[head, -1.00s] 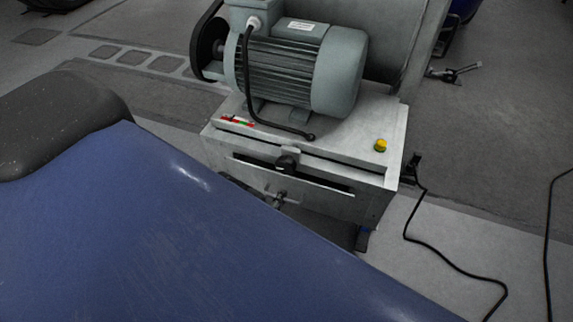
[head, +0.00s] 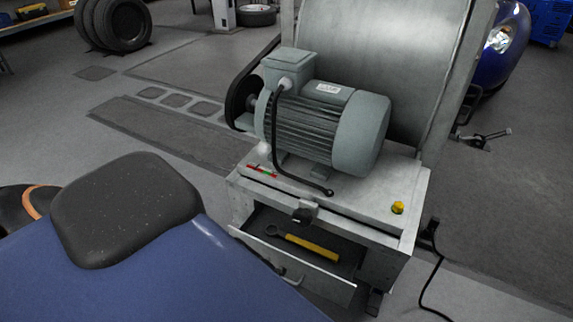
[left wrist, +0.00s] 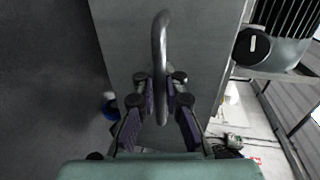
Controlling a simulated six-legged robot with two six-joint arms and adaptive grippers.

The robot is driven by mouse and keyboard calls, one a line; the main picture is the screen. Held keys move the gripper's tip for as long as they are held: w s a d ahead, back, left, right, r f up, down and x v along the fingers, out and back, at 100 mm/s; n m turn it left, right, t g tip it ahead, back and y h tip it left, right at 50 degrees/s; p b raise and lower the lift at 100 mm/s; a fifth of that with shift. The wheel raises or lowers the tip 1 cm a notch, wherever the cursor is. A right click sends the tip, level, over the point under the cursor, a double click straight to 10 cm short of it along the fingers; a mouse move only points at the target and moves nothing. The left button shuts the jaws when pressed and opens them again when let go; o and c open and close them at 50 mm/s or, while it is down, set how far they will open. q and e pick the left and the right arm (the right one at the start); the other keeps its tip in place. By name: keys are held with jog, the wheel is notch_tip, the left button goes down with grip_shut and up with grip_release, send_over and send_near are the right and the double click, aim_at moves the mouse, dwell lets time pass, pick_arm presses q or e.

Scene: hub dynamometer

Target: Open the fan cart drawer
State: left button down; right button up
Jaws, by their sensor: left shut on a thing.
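The fan cart (head: 365,205) is a light grey metal cabinet with a grey motor on top. Its drawer (head: 320,280) stands pulled out, and a tool with a yellow grip (head: 312,247) lies inside. The drawer's curved metal handle (left wrist: 160,40) shows large in the left wrist view, against the grey drawer front. My left gripper (left wrist: 162,88) is shut on this handle, one finger on each side. In the head view the gripper is mostly hidden behind my blue arm cover. My right gripper is not in view.
The motor (head: 325,125) stands on the cart with a black cable. A cable (head: 432,280) runs along the floor at right. Tyres (head: 112,25) stand at the far left.

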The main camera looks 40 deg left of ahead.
pick_arm(q)
jog(key=f+v, duration=0.1)
jog(key=v, duration=0.5)
jog(key=shift+s, duration=0.25)
jog(key=shift+a, duration=0.15)
jog(key=c, duration=1.8)
grip_release()
jog(key=o, duration=0.4)
jog(key=shift+c, duration=0.2)
jog(key=shift+s, duration=0.1)
jog(key=v, duration=1.2)
jog(key=shift+d, duration=0.2)
